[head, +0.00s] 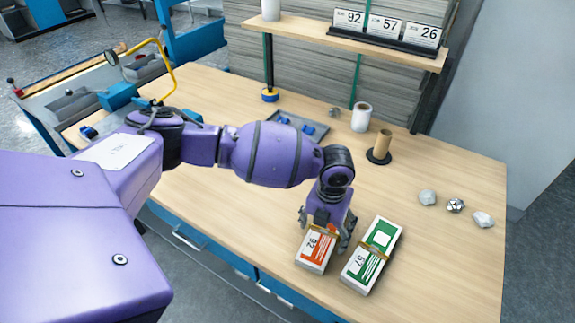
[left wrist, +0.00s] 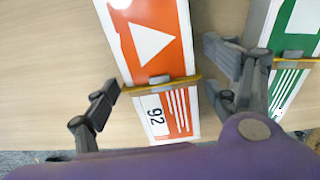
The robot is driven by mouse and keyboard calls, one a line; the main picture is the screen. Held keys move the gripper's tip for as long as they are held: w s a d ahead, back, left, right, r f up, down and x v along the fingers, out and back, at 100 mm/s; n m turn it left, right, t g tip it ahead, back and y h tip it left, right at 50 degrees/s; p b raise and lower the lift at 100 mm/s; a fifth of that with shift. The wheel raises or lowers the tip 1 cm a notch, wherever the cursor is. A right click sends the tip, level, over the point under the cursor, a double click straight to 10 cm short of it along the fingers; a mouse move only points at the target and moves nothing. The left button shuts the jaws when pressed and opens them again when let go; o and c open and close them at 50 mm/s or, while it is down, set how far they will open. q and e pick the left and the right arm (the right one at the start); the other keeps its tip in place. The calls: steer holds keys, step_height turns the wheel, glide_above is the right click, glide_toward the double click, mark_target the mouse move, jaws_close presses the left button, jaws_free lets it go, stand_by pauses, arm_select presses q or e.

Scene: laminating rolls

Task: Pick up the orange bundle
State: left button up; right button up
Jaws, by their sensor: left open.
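The orange bundle (head: 316,249) lies flat on the wooden table, an orange and white block with a yellow band and the label 92. My left gripper (head: 326,232) is open over it, pointing down, with one finger on each side of the bundle. In the left wrist view the orange bundle (left wrist: 155,50) runs between the fingers of the left gripper (left wrist: 160,95), with the band across it level with the fingertips. I cannot tell whether a finger touches it. My right gripper is not in view.
A green bundle (head: 371,255) labelled 57 lies close to the right, near my right-hand finger; it also shows in the left wrist view (left wrist: 290,60). Brown and white rolls stand farther back. Several grey lumps (head: 455,205) lie at the right. A shelf (head: 340,38) overhangs the back.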

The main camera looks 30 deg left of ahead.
arm_select(q)
steer(key=shift+w+r, duration=0.1)
steer(key=c, duration=1.4)
steer(key=shift+c, duration=0.5)
steer(key=shift+r, duration=0.2)
